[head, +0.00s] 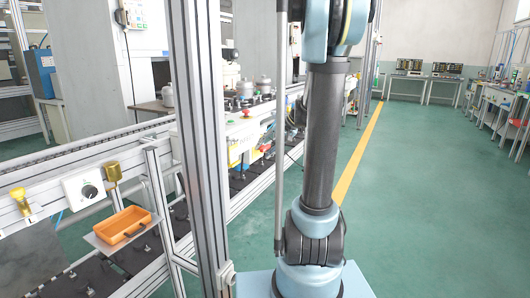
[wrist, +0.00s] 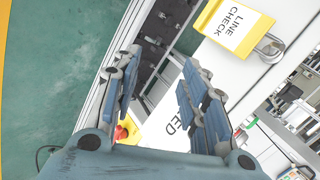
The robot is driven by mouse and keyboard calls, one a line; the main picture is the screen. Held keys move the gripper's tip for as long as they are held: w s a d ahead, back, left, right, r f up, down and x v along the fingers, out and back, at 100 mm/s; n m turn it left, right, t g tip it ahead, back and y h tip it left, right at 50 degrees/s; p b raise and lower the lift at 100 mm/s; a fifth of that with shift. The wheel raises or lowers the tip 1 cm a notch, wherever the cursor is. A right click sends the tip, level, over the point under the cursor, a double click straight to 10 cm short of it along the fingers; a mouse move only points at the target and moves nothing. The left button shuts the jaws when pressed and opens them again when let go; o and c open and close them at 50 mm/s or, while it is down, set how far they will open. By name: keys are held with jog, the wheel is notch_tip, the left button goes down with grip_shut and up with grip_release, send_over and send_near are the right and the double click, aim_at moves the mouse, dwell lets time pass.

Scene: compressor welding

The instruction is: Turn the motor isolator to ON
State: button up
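A white box with a black rotary knob (head: 90,191), which looks like a switch, is mounted on the rail at the lower left of the head view. Its knob position and any markings are too small to read, so I cannot tell whether it is the motor isolator. My gripper (wrist: 160,72) is open and empty in the wrist view. Its fingers stand apart in front of a white panel. A yellow LINE CHECK tag (wrist: 233,26) hangs beside a metal padlock (wrist: 269,47) beyond the fingers. A red knob on yellow (wrist: 122,132) is partly hidden behind the left finger.
An orange tray (head: 124,226) sits on a small shelf below the rail, near a brass-coloured part (head: 113,173) and a yellow handle (head: 20,199). An aluminium post (head: 203,150) stands between my arm and the rail. Green floor (head: 420,190) is clear at right.

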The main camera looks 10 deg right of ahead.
jog(key=w+d+f+m+t+y, duration=0.1)
jog(key=w+d+t+y, duration=0.15)
jog(key=w, duration=1.05)
jog(key=m+t+y, duration=0.3)
jog(key=t+y, duration=0.1)
jog(key=y, duration=0.1)
send_near(267, 149)
jog(key=x, duration=1.1)
jog(key=shift+w+r, duration=0.1)
jog(key=shift+w, duration=0.05)
jog(key=c, duration=0.8)
